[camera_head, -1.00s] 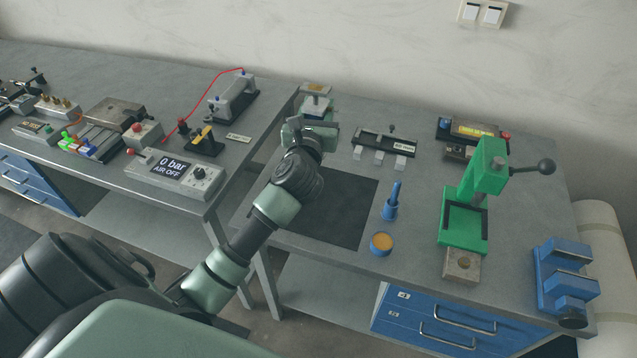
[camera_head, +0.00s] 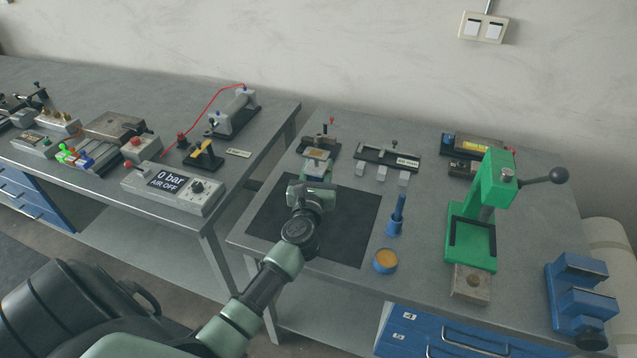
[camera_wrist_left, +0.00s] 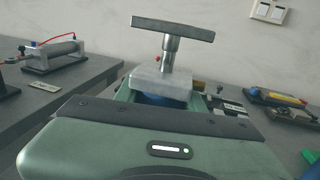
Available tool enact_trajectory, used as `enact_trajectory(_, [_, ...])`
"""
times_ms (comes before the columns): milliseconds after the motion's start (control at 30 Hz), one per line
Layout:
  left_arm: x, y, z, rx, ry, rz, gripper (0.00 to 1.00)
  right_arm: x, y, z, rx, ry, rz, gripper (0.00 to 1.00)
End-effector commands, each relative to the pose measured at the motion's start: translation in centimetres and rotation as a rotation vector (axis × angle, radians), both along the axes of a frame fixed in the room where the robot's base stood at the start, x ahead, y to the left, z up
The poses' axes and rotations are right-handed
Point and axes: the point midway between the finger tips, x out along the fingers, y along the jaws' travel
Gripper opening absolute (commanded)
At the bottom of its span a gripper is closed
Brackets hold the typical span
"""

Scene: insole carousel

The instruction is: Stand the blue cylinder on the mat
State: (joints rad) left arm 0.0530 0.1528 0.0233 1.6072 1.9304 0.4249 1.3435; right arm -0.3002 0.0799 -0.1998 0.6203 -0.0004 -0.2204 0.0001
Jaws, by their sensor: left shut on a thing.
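My left gripper (camera_head: 318,172) is shut on the blue cylinder (camera_wrist_left: 154,99), at the far part of the dark mat (camera_head: 350,225) in the head view. In the wrist view only a little blue shows between the fingers, below a grey block (camera_wrist_left: 160,83). A metal rod and a dark crossbar (camera_wrist_left: 172,28) rise above the block, looking upright. The gripper and wrist hide most of the cylinder and its lower end. I cannot tell whether its base touches the mat. My right gripper is not in view.
Right of the mat stand a blue pointed tool (camera_head: 397,215) and a blue round tin (camera_head: 385,261). A green press (camera_head: 485,215) stands further right. A black rack (camera_head: 388,158) lies behind. A control box (camera_head: 174,186) sits on the left bench. The mat's visible surface is clear.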

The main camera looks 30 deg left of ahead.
Motion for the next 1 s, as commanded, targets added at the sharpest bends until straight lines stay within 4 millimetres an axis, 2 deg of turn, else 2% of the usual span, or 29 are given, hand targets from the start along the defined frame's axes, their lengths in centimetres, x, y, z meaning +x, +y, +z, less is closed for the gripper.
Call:
enact_trajectory(200, [0.1,0.0,-2.9,0.003,-0.003,-0.002,0.00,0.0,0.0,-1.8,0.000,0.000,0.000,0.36])
enact_trajectory(300, [0.1,0.0,-3.8,0.002,-0.004,-0.001,0.00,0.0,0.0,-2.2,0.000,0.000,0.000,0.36])
enact_trajectory(767, [0.1,0.0,-4.3,0.002,-0.006,-0.001,0.00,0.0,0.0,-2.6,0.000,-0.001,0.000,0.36])
enact_trajectory(800, [0.0,0.0,-4.4,0.000,0.000,-0.001,0.50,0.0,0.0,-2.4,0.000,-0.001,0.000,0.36])
enact_trajectory(833, [0.0,0.0,-4.4,0.000,0.000,-0.001,0.58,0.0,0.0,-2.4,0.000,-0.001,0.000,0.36])
enact_trajectory(867, [0.0,0.0,-4.4,0.000,0.000,-0.001,0.61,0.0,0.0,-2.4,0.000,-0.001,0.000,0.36])
enact_trajectory(1000, [0.0,0.0,-4.4,0.000,0.000,-0.001,0.61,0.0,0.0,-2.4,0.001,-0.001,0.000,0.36])
